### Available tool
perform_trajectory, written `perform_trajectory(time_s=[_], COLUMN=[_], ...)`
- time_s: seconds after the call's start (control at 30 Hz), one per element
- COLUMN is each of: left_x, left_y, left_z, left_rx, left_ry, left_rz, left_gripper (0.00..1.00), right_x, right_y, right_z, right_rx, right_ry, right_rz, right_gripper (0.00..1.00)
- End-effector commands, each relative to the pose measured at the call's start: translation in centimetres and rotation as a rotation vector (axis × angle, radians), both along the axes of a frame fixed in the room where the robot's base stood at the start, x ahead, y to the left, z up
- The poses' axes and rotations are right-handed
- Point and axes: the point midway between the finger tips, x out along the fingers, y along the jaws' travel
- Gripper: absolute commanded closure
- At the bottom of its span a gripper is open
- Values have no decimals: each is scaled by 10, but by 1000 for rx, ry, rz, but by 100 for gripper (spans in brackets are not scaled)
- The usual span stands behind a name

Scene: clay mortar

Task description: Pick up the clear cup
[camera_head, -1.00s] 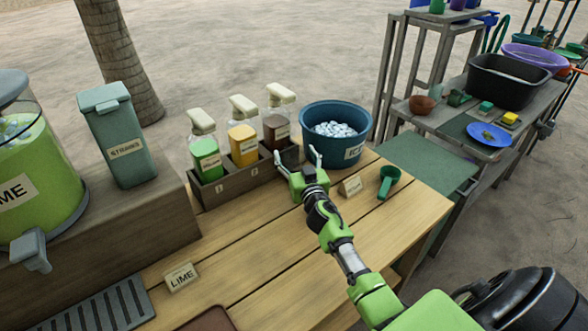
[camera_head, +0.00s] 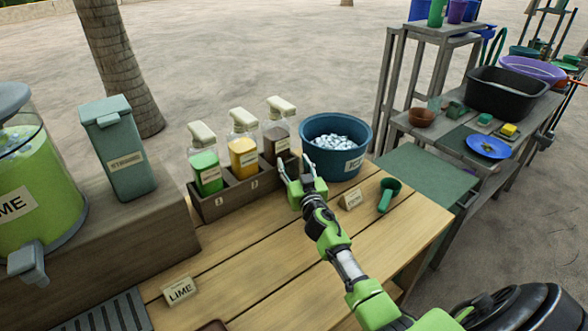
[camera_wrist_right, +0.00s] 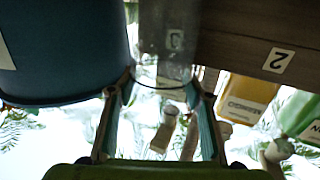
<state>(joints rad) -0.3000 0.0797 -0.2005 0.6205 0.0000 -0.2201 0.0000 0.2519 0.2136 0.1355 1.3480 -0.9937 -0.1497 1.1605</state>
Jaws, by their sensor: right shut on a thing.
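The clear cup (camera_wrist_right: 166,58) shows in the right wrist view as a see-through shape with a thin rim, between the two fingers of my right gripper (camera_wrist_right: 160,88). My right gripper is shut on it. In the head view my right gripper (camera_head: 296,164) is at the right end of the bottle rack, in front of the blue ice bucket. I cannot make out the cup clearly in the head view. My left gripper is not in view.
The blue ice bucket (camera_head: 322,162) stands close behind the gripper. The wooden rack (camera_head: 222,202) with several bottles is to its left. A small sign (camera_head: 350,199) and a green scoop (camera_head: 387,194) lie to the right.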

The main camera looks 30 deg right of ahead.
Motion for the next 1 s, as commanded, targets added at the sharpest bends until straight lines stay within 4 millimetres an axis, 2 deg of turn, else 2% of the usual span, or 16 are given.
perform_trajectory(time_s=[0.23, 0.43, 0.53, 0.8, 1.0], left_x=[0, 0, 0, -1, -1], left_y=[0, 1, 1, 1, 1], left_z=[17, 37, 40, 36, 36], left_rx=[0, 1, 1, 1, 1], left_ry=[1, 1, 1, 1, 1], left_rz=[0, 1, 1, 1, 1], left_gripper=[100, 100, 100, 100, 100], right_x=[0, -36, -55, -110, -131], right_y=[-1, 8, 13, 24, 28], right_z=[34, 75, 95, 114, 124], right_rx=[-4, -4, -3, 1, 0], right_ry=[-3, -2, -1, 0, 0], right_rz=[1, 4, 4, 1, 0], right_gripper=[84, 84, 84, 84, 84])
